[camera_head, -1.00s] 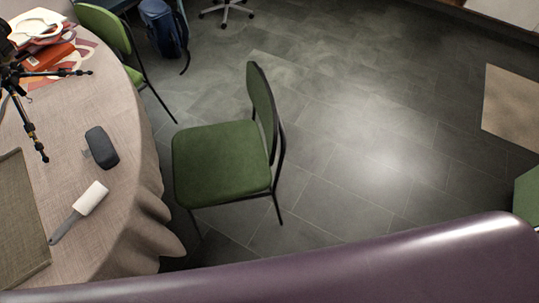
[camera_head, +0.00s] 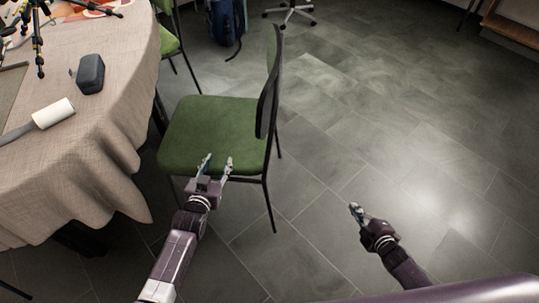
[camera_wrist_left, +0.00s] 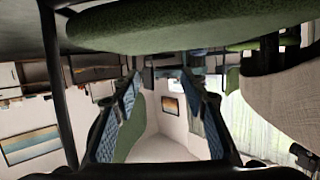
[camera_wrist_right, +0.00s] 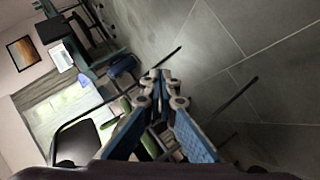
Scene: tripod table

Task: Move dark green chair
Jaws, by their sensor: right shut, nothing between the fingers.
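The dark green chair (camera_head: 210,128) stands on the floor at the right of the table, its back (camera_head: 269,85) toward the right. My left gripper (camera_head: 217,163) is open at the near edge of the seat in the head view; its fingers are apart with nothing between them. In the left wrist view the green seat (camera_wrist_left: 170,25) fills the top, above the fingers (camera_wrist_left: 160,85). Whether the gripper touches the chair I cannot tell. My right gripper (camera_head: 356,210) is shut and empty, right of the chair and apart from it. Its closed fingers show in the right wrist view (camera_wrist_right: 160,85).
The cloth-covered table (camera_head: 100,130) is close on the left, holding a lint roller (camera_head: 50,114), a dark case (camera_head: 90,73) and a tripod (camera_head: 38,40). Another green chair (camera_head: 168,42) and a blue backpack (camera_head: 226,22) stand behind. The floor at right is clear.

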